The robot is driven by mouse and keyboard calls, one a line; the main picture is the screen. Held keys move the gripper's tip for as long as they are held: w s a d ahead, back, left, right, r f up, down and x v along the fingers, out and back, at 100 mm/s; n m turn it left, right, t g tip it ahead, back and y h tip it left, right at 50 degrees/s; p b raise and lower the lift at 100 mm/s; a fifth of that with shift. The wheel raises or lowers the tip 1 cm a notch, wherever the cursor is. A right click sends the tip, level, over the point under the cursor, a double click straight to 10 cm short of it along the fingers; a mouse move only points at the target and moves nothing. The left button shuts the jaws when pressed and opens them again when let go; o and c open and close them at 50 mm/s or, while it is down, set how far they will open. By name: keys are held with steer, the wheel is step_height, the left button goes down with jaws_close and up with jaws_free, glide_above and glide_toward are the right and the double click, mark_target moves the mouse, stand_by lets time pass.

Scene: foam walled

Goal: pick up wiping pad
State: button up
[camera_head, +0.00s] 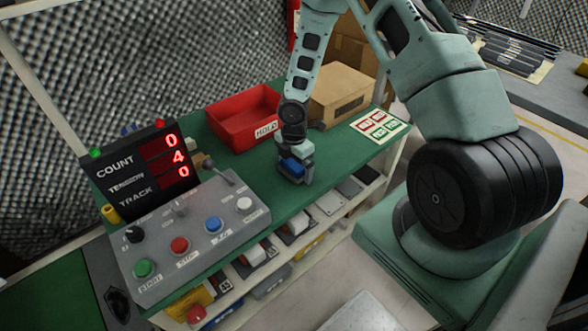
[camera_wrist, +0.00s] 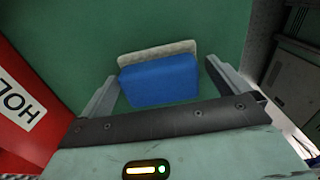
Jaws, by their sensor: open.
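The wiping pad (camera_wrist: 160,80) is a blue block with a pale grey-white layer along its far side in the wrist view. It lies on the green bench top (camera_wrist: 190,20). My gripper (camera_wrist: 155,80) is open, with one finger on each side of the pad and a small gap showing at the right finger. The left finger is close to the pad's edge; I cannot tell whether it touches. In the head view the pad (camera_head: 291,165) shows as a small blue patch at my gripper (camera_head: 293,172), partly hidden by it.
A red tray (camera_head: 243,118) labelled HOLD stands behind my gripper, beside a cardboard box (camera_head: 342,92). A control panel (camera_head: 190,236) with buttons and a red-digit display (camera_head: 140,172) is at the left. Label cards (camera_head: 376,124) lie at the right. Shelves under the bench hold several items.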

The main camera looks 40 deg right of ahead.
mark_target(294, 162)
steer(key=c, duration=0.9)
step_height(294, 162, up, 10)
steer(key=shift+f+p, duration=0.1)
steer(key=shift+p, duration=0.95)
steer(key=o, duration=0.4)
steer(key=c, duration=0.3)
